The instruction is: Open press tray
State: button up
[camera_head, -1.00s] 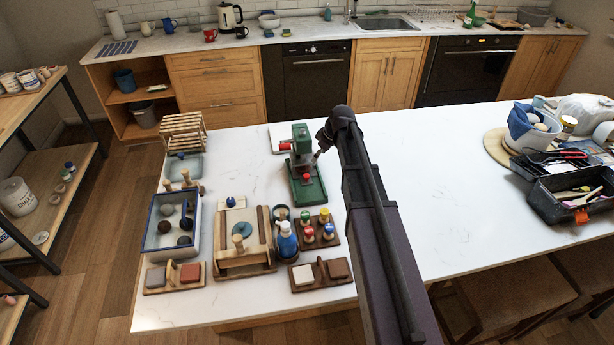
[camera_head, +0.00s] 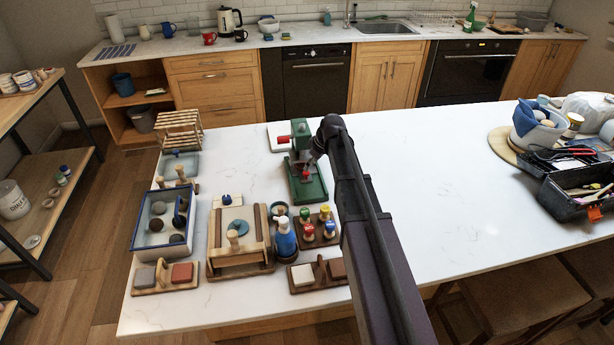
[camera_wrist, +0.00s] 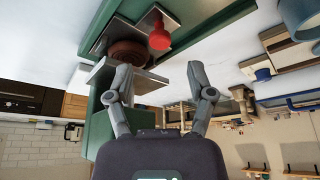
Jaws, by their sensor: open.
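My arm hides part of the press's right side in the head view.
A wooden frame board (camera_head: 214,240), a blue-rimmed tray (camera_head: 137,238), a blue bottle (camera_head: 285,240) and a stamp rack (camera_head: 322,240) stand in front and left of the press. A black toolbox (camera_head: 548,203) is far right. The counter between arm and toolbox is clear.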

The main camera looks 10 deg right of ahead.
aim_at(307, 173)
jog(key=shift+b+x, duration=2.05)
jog(key=shift+x, duration=0.5)
